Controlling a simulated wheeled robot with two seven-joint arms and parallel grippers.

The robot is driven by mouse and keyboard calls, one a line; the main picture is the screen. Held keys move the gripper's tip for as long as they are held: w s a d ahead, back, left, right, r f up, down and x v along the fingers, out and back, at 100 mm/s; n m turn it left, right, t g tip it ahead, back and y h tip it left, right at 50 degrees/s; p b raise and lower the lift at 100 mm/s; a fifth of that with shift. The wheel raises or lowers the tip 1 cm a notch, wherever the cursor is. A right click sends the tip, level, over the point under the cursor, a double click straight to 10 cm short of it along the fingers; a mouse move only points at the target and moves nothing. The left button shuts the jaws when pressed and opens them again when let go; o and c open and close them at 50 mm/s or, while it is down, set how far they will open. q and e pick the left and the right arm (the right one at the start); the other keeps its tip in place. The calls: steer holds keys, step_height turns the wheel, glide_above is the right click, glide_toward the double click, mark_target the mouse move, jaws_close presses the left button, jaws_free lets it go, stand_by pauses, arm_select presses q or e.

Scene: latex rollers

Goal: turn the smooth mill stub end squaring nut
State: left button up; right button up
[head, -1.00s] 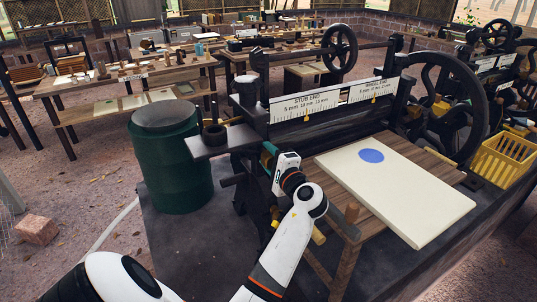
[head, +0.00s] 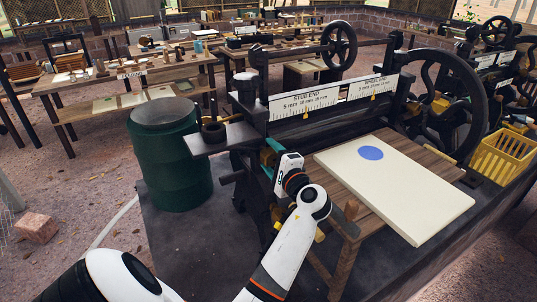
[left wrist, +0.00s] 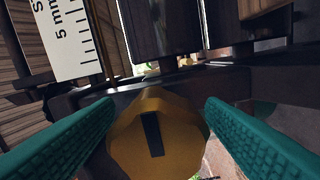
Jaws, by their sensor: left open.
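The brass-coloured, many-sided stub end nut (left wrist: 180,142) with a dark slot in its face shows in the left wrist view. My left gripper (left wrist: 158,108) is open, with one teal finger on each side of the nut. A touch between fingers and nut cannot be made out. In the head view my left gripper (head: 270,153) is at the near left end of the mill, below the white STUB END scale (head: 305,103). There the nut is hard to tell apart from the gripper. My right gripper is not in view.
A dark green barrel (head: 172,165) stands left of the mill, close to my left arm. A wooden feed table with a cream sheet (head: 400,195) bearing a blue disc lies to the right. A black handwheel (head: 339,46) and a yellow crate (head: 500,155) are farther off.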

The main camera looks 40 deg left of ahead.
arm_select(q)
steer(key=v, duration=1)
steer(key=shift+d, duration=0.35)
